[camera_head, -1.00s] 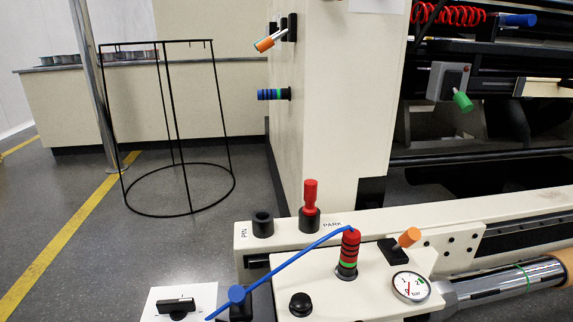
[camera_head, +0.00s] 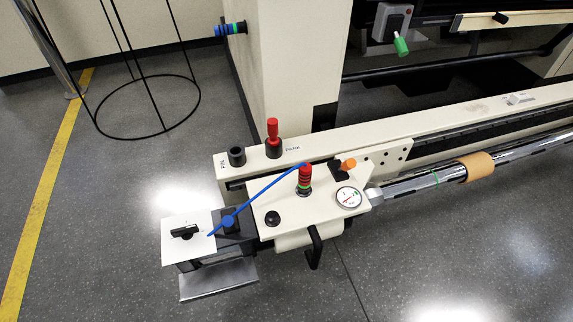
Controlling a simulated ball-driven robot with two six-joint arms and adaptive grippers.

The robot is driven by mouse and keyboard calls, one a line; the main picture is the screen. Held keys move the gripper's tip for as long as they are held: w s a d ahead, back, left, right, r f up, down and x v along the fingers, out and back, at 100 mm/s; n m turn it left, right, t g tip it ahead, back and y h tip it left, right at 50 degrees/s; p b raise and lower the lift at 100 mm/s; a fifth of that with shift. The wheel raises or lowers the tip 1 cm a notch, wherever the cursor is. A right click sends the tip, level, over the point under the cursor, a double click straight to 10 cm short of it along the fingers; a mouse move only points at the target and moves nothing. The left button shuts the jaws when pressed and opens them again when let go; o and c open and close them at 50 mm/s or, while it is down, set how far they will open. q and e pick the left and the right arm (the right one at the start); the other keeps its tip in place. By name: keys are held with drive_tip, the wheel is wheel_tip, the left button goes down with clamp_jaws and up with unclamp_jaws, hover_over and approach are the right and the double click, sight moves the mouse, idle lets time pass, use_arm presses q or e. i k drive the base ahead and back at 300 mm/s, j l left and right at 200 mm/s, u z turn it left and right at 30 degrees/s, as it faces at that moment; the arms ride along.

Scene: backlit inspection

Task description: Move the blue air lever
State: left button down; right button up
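The blue air lever (camera_head: 263,192) is a long thin blue rod with a round blue hub (camera_head: 228,221) near its lower left end. It slants up to the right over the cream control panel (camera_head: 262,203). Its upper end appears to meet the top of a red knob with dark rings and a green band (camera_head: 305,178); whether they touch I cannot tell. A round white gauge (camera_head: 348,197) with a red needle is at the panel's right. Neither of my grippers shows in the view.
A red-handled pin (camera_head: 273,133) and a black socket (camera_head: 237,156) stand on the beam behind the panel. A white plate with a black knob (camera_head: 186,232) is at the left. A black handle (camera_head: 315,247) hangs in front. Open floor lies around the near side.

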sight(228, 221)
drive_tip(key=k+j, duration=0.15)
drive_tip(key=k, duration=1.35)
